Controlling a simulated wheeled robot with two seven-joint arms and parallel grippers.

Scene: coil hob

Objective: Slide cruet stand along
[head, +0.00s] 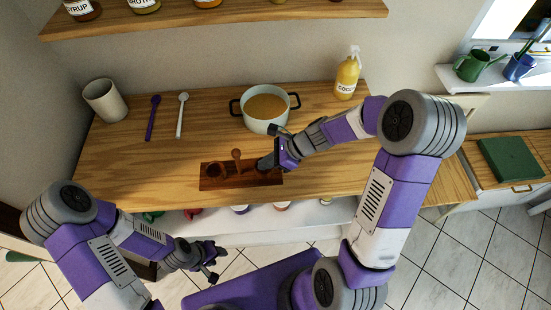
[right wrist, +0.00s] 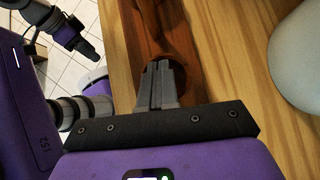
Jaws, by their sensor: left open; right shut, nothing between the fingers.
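The cruet stand (head: 240,181) is a dark reddish-brown wooden block lying near the front edge of the wooden counter. It has round holes, and a small wooden spoon-like piece (head: 237,157) stands up at its middle. My right gripper (head: 264,164) is at the stand's right end. In the right wrist view the shut fingers (right wrist: 160,82) reach over a round hollow of the stand (right wrist: 165,55); whether they touch it I cannot tell. My left gripper (head: 213,262) is open and empty, low in front of the counter, away from the stand.
A pot of orange soup (head: 267,107) stands behind the stand, close to my right forearm. A yellow bottle (head: 347,77), a beige cup (head: 105,102), a purple spoon (head: 151,118) and a white spoon (head: 181,116) are further back. The counter left of the stand (head: 140,170) is clear.

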